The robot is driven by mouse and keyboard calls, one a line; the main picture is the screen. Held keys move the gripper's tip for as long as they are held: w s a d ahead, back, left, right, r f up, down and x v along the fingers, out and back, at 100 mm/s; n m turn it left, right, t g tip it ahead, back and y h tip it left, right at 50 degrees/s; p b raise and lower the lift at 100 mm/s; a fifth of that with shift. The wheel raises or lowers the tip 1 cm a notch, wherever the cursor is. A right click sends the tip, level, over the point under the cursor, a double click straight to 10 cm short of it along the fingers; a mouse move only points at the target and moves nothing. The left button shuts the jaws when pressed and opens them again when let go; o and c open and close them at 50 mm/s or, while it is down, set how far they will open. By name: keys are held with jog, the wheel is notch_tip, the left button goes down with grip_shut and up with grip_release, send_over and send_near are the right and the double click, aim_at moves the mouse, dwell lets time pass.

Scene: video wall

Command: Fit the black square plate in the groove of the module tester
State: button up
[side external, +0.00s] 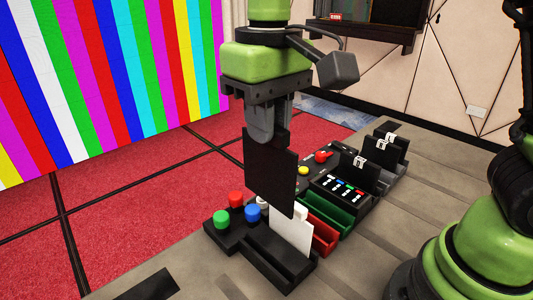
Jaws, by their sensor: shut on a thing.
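My gripper (268,132) points down and is shut on the black square plate (270,172) by its top edge. The plate hangs upright above the near part of the module tester (232,241), a long black unit on the table. A black block with a groove (278,262) is at the tester's near end, below the plate. A white plate (291,235) stands upright behind the held plate and is partly hidden by it. I cannot tell whether the held plate touches anything.
Green (221,219), red (236,199) and blue (253,213) knobs stand beside the groove block. Red (323,236) and green (335,213) trays and a panel with small coloured lights (343,190) lie farther back. Black plates with white labels (357,174) stand upright at the far end. Grey table (360,262) is clear at the right.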

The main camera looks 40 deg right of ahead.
jog(key=d, duration=2.7)
notch_tip(320, 180, down, 11)
jog(key=shift+s+f, duration=0.15)
jog(key=shift+a+f, duration=0.15)
jog(key=shift+f, duration=2.15)
dwell(1.4)
jog(key=o, duration=1)
